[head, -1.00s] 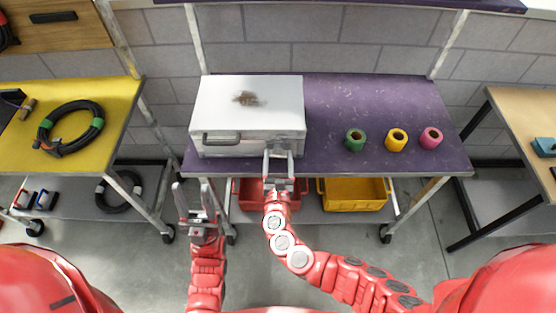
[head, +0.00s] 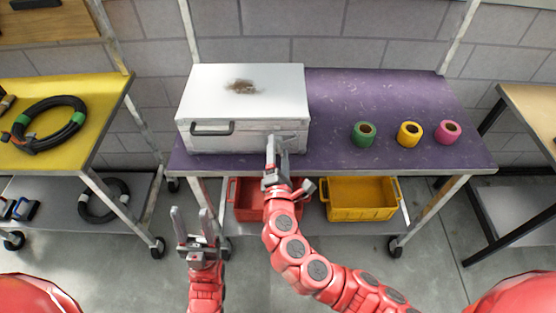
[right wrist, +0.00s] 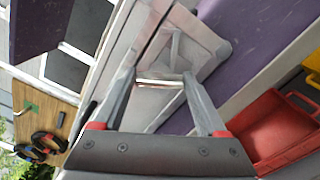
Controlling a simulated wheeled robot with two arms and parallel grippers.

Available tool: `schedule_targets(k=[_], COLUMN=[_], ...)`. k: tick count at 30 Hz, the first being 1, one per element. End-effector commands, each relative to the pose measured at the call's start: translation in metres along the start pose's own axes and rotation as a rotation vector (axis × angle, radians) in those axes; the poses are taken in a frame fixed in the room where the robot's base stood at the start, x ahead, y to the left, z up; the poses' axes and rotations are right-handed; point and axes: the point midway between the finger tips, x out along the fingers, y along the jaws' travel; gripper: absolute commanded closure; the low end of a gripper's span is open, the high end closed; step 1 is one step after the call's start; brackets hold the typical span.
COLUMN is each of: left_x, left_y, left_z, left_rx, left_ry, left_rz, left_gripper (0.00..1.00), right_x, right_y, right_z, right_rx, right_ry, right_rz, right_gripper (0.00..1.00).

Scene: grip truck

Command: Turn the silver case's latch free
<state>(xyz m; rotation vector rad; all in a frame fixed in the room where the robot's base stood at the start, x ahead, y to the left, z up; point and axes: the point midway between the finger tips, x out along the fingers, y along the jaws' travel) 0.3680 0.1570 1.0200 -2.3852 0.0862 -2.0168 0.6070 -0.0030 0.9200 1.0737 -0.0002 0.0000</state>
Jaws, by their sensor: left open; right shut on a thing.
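The silver case (head: 240,98) sits shut on the left part of the purple tabletop, with a brown stain on its lid and a dark handle (head: 212,129) on its front. My right gripper (head: 277,146) is at the right part of the case's front and is shut on the latch. In the right wrist view the pale latch (right wrist: 174,50) shows at the fingertips, against the case front; in the head view the gripper hides it. My left gripper (head: 191,214) is open and empty, below and in front of the table edge, apart from the case.
Green tape (head: 364,133), yellow tape (head: 409,134) and pink tape (head: 447,132) rolls stand on the purple table (head: 335,100), right of the case. A red bin (head: 247,201) and a yellow bin (head: 362,199) are on the shelf below. A yellow table with a cable coil (head: 48,124) is at left.

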Motion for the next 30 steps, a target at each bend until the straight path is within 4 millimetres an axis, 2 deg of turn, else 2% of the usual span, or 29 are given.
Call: schedule_targets(k=[1, 12, 21, 30], left_x=[-0.014, -0.054, -0.069, -0.073], left_y=[0.001, 0.003, 0.003, 0.004], left_z=[0.002, 0.009, 0.012, 0.012], left_rx=[0.0, 0.0, 0.0, 0.0], left_ry=[0.0, 0.0, 0.0, 0.0], left_rz=[0.0, 0.0, 0.0, 0.0], left_gripper=[0.5, 0.5, 0.5, 0.5], right_x=[0.0, 0.0, 0.0, 0.0], right_y=[-0.006, -0.006, -0.004, -0.002], right_z=[-0.003, -0.002, -0.002, -0.001], right_rx=[0.045, 0.341, 0.475, 0.514], right_ry=[-0.003, 0.0, 0.001, 0.0], right_rz=[0.002, 0.001, 0.0, -0.001], right_gripper=[0.81, 0.81, 0.81, 0.8])
